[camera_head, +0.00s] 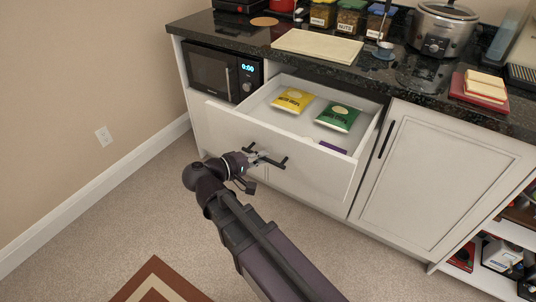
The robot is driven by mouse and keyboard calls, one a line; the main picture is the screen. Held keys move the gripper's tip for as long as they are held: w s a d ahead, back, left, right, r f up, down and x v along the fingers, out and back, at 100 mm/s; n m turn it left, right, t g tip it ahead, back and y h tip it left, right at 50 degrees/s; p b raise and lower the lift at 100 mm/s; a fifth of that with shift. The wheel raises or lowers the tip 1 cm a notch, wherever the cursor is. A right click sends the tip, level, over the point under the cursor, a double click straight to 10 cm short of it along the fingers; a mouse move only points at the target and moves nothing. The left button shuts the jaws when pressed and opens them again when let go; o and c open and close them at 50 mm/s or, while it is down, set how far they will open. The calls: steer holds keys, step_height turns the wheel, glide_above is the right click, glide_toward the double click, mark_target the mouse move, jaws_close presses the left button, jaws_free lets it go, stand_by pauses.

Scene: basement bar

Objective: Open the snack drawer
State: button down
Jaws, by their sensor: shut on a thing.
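The snack drawer (315,162) is a white drawer under the dark counter, and it stands pulled out. Inside it lie a yellow packet (292,99), a green packet (338,117) and a purple item (333,147) partly hidden by the drawer front. The drawer's black bar handle (281,162) is on its front face. My gripper (254,156) is at the left part of this handle and shut on it. The exact finger contact is small and partly hidden by my wrist.
A microwave (221,72) sits left of the drawer. A closed white cabinet door (440,190) with a black handle is to the right. The counter (235,32) holds a cutting board (317,45), jars and a slow cooker (441,28). Carpet at the lower left is clear apart from a rug (158,284).

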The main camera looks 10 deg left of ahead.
steer(key=shift+w+a, duration=0.1)
steer(key=shift+w, duration=0.05)
steer(key=c, duration=0.7)
jaws_free()
steer(key=shift+d, duration=0.2)
